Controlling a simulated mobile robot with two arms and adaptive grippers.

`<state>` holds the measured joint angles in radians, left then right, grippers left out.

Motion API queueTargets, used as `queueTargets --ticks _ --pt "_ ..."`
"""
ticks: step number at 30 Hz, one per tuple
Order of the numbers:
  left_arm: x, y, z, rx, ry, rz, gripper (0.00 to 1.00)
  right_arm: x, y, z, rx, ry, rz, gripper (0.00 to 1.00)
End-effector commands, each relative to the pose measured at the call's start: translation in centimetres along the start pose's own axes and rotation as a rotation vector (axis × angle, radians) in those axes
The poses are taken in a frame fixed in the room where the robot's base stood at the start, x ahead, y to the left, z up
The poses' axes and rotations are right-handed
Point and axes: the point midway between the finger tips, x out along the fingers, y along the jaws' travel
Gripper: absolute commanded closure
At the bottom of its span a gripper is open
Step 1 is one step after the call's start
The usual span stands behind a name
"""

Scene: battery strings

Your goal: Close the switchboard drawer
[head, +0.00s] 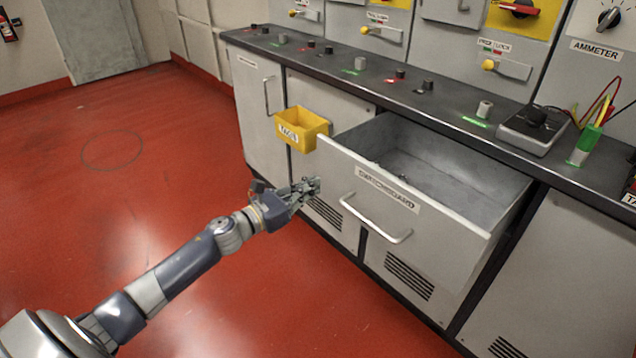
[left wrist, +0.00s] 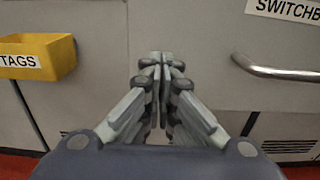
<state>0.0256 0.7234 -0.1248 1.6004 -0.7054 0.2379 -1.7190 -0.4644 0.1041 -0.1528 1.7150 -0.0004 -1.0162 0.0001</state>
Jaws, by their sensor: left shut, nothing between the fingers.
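The grey switchboard drawer (head: 400,205) stands pulled well out of the cabinet, and its inside shows from above. Its front carries a "SWITCHBOARD" label (head: 388,190) and a metal bar handle (head: 375,222). The handle also shows at the right in the left wrist view (left wrist: 275,70). My left gripper (head: 316,186) is shut and empty. It is near the left end of the drawer front, left of the handle and apart from it. Whether its fingertips touch the drawer front I cannot tell. My right gripper is not in view.
A yellow "TAGS" bin (head: 302,130) hangs on the cabinet front left of the drawer; it also shows in the left wrist view (left wrist: 40,55). The countertop (head: 330,62) holds several knobs and an ammeter box (head: 532,128). The red floor (head: 90,200) at the left is clear.

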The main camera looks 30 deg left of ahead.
Motion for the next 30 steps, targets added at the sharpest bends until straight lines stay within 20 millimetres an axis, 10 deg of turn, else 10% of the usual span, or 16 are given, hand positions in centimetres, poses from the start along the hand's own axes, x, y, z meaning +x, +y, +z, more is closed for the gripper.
queueTargets --ticks 30 --pt "3.7 0.0 0.0 0.001 -0.001 0.001 1.0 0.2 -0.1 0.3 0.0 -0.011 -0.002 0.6"
